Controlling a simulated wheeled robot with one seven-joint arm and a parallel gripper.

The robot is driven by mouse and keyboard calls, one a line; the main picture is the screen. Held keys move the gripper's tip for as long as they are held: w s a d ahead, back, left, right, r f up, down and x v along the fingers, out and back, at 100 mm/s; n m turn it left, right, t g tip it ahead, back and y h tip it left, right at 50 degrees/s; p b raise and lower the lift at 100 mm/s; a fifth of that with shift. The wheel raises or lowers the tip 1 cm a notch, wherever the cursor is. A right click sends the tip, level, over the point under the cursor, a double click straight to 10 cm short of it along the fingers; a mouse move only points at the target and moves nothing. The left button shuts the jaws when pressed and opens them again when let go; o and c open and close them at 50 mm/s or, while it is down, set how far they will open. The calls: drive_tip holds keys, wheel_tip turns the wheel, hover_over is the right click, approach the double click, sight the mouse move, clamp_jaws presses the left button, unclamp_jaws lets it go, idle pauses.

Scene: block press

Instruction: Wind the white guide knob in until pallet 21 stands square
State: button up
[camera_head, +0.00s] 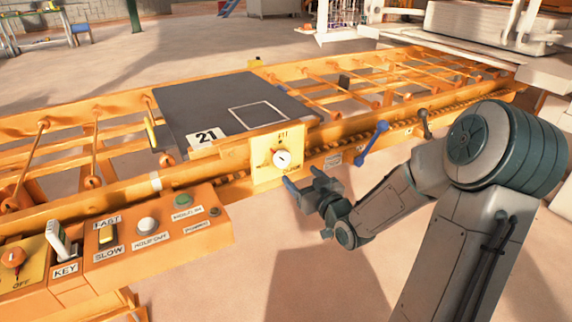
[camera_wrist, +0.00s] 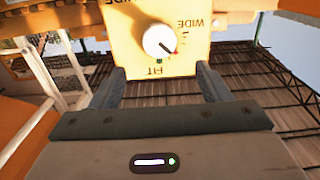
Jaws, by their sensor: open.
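The white guide knob (camera_head: 282,158) sits on a yellow plate (camera_head: 265,176) on the near rail of the conveyor. In the wrist view the knob (camera_wrist: 159,41) has a dark pointer line, and the plate carries the words WIDE and FIT. The pointer lies between FIT and one WIDE mark. Pallet 21 (camera_head: 200,104) is a dark grey slab on the rollers with a white 21 label and a white outlined square; it looks slightly skewed to the rails. My gripper (camera_head: 303,186) is open and empty, below and in front of the knob, not touching it.
A control panel (camera_head: 150,245) at the lower left has a key switch, a FAST/SLOW switch and several buttons. A blue-handled lever (camera_head: 372,143) and a dark lever (camera_head: 424,122) stand on the near rail right of the knob. The floor before the conveyor is clear.

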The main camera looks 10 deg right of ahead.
sight(284, 158)
drive_tip(key=b+x, duration=0.2)
drive_tip(key=x, duration=0.7)
drive_tip(key=shift+w+a+f, duration=0.1)
drive_tip(key=shift+w, duration=0.25)
drive_tip(key=shift+c, duration=0.3)
drive_tip(key=c, duration=0.9)
